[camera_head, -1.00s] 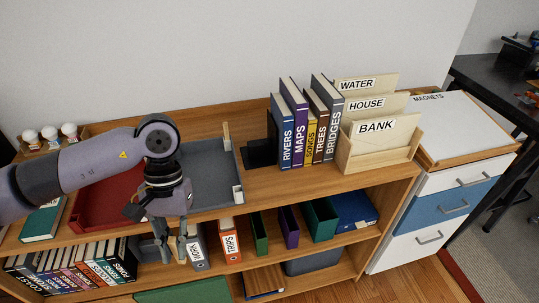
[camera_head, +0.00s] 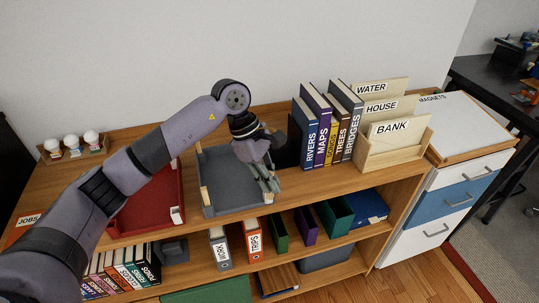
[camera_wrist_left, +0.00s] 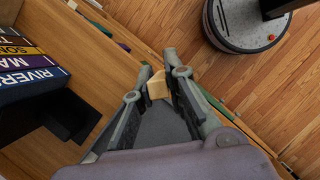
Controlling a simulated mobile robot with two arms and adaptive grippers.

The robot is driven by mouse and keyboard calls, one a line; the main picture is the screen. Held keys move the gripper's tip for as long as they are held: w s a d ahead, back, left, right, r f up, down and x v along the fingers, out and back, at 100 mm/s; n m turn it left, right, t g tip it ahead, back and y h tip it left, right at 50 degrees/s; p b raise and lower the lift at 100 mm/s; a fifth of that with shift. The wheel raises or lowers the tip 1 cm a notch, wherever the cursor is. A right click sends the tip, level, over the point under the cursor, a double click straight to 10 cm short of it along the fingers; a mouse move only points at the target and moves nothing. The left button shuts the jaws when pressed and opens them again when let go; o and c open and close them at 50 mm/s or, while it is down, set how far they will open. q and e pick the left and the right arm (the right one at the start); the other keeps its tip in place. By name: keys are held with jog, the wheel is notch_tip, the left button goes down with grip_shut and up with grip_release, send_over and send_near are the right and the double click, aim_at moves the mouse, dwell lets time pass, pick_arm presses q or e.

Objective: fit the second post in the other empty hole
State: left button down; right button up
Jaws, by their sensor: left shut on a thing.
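The grey tray (camera_head: 222,180) sits on the shelf top. A pale wooden post (camera_head: 206,196) stands at its front left corner and another (camera_head: 199,148) at its back left. My left gripper (camera_head: 271,184) points down over the tray's front right side in the head view. In the left wrist view its fingers (camera_wrist_left: 158,80) are shut on a small pale wooden post (camera_wrist_left: 157,87), with only its end showing. My wrist hides the tray's back right corner. I cannot make out the holes. My right gripper is not in view.
A red tray (camera_head: 150,213) lies left of the grey tray. A dark bookend (camera_head: 290,150) and upright books (camera_head: 325,130) stand close to the right, then a wooden letter sorter (camera_head: 385,155). Three white-topped figures (camera_head: 73,145) stand at the left.

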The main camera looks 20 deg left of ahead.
pick_arm(q)
jog(key=w+n+t, duration=0.1)
jog(key=n, duration=0.1)
jog(key=w+a+n+t, duration=0.1)
jog(key=w+n, duration=0.1)
jog(key=n, duration=0.1)
jog(key=w+a+n+t+p, duration=0.1)
jog(key=w+n, duration=0.1)
jog(key=n, duration=0.1)
jog(key=shift+w+a+r+y, duration=0.2)
jog(key=shift+r+y, duration=0.1)
jog(key=shift+r, duration=0.1)
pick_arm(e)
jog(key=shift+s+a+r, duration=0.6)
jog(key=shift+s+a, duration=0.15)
pick_arm(q)
jog(key=shift+b, duration=0.3)
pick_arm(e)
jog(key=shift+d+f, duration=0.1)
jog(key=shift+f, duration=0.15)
pick_arm(q)
jog(key=shift+f+b, duration=2.25)
jog(key=shift+f, duration=0.4)
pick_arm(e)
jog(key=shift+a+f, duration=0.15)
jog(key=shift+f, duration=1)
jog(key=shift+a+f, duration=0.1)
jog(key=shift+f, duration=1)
